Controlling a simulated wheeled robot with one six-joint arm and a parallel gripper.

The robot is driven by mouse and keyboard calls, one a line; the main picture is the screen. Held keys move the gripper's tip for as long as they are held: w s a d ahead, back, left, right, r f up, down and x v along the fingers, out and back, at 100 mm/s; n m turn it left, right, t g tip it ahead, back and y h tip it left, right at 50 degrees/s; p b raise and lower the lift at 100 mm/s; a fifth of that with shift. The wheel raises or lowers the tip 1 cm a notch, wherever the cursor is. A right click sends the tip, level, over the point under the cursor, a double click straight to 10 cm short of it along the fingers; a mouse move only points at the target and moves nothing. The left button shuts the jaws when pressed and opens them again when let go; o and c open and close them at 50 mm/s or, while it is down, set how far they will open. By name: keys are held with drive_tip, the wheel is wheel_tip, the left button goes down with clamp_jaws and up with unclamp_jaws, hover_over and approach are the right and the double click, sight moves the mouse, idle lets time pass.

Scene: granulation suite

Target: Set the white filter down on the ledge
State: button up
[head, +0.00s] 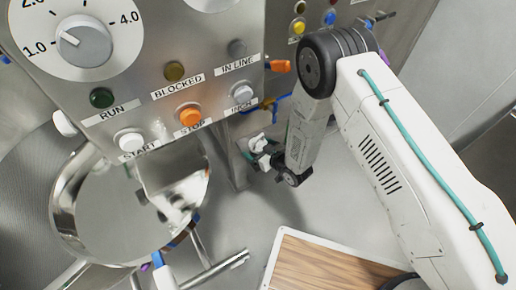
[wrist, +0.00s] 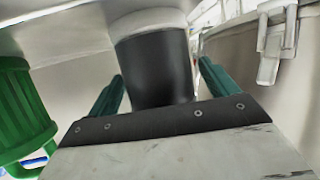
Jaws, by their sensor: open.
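My gripper (wrist: 160,76) shows in the wrist view as two green fingers, spread apart. A black cylinder (wrist: 155,68) with a pale collar above it stands between and beyond the fingers; I cannot tell whether they touch it. In the head view my gripper (head: 264,158) is small and partly hidden behind my arm, beside the steel cabinet's lower right edge. A small white piece (head: 256,143) shows by it; I cannot tell whether this is the white filter. I cannot make out a ledge for certain in either view.
The control panel (head: 150,60) with dial and buttons stands at the upper left. A round steel vessel (head: 62,205) and a steel chute (head: 172,185) are below it. A wood-topped board (head: 325,265) lies at the bottom. A green ribbed part (wrist: 22,105) is left in the wrist view.

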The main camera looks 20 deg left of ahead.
drive_tip(key=v, duration=1.2)
drive_tip(key=w+d+r+m+t+h, duration=0.15)
drive_tip(key=w+d+r+h, duration=0.35)
drive_tip(key=w+r, duration=0.7)
drive_tip(key=d+r+m+h, duration=0.4)
drive_tip(key=d+r, duration=1.1)
drive_tip(key=r, duration=0.2)
drive_tip(key=s+d+r+m+g+h, duration=0.3)
drive_tip(key=s+d+r, duration=0.7)
drive_tip(key=s+r, duration=0.1)
drive_tip(key=s+d+r+m+g, duration=0.2)
drive_tip(key=s+r, duration=0.1)
drive_tip(key=s, duration=0.7)
drive_tip(key=s+d+r+m+g, duration=0.1)
drive_tip(key=s+d+r, duration=0.2)
drive_tip(key=s, duration=0.7)
drive_tip(key=shift+s+d+r+m+g, duration=0.2)
drive_tip(key=shift+s+r+m+g, duration=0.15)
drive_tip(key=shift+r, duration=0.2)
